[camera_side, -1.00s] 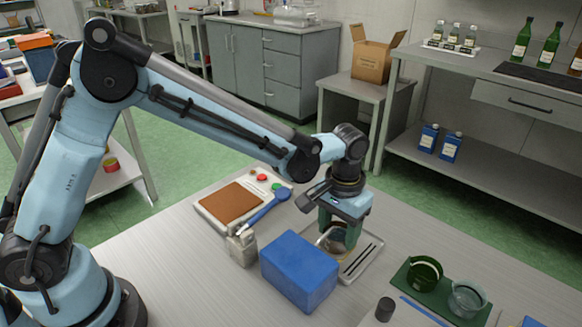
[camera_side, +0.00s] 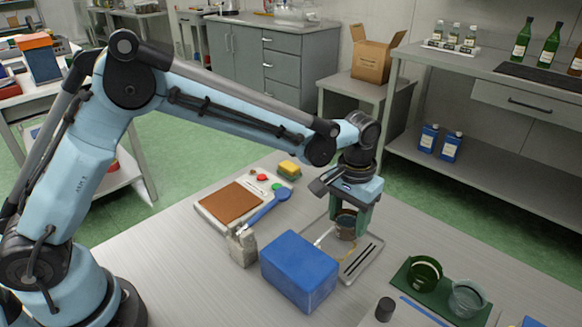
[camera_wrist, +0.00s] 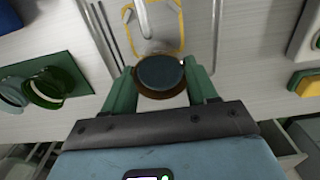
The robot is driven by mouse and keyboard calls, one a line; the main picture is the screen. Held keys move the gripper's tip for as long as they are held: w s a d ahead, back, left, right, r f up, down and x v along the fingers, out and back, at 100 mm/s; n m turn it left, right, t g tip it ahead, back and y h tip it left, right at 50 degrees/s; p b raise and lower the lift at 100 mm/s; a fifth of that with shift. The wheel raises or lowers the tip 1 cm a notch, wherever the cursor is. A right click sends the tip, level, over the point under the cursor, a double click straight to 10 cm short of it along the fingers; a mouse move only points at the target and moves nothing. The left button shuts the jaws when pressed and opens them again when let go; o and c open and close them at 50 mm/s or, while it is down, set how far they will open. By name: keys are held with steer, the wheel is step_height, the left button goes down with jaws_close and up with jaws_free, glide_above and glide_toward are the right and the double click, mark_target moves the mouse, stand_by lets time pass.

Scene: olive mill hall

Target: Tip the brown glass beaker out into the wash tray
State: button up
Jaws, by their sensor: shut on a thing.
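The brown glass beaker (camera_side: 346,230) is between the fingers of my gripper (camera_side: 348,215), which is shut on it. It looks upright, over the wash tray (camera_side: 376,249), a shallow metal tray. In the wrist view the beaker (camera_wrist: 160,91) sits between the green fingers of my gripper (camera_wrist: 160,80), with a dark round surface inside its brown rim. I cannot tell whether that is liquid. The wash tray has dark slots on its right side and a yellowish outline on its floor (camera_wrist: 181,28).
A blue box (camera_side: 299,270) stands just in front of the tray, a small grey bottle (camera_side: 242,248) to its left. A white board with a brown pad (camera_side: 230,204) and a sponge (camera_side: 290,168) lie behind. A green mat (camera_side: 436,299) with green and clear glassware is at right.

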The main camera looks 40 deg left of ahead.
mark_target(348, 219)
steer(key=shift+r, duration=2.7)
steer(key=s+a+r+n, duration=0.2)
steer(key=s+a+r, duration=0.2)
steer(key=w+a+f, duration=0.2)
steer(key=a, duration=0.1)
steer(key=w+a+f, duration=0.2)
steer(key=a, duration=0.1)
steer(key=w+a+f, duration=0.2)
steer(key=a+f, duration=0.1)
steer(key=shift+w, duration=0.25)
steer(key=shift+f, duration=2.05)
steer(key=shift+f, duration=0.15)
steer(key=o, duration=0.6)
steer(key=shift+o, duration=0.2)
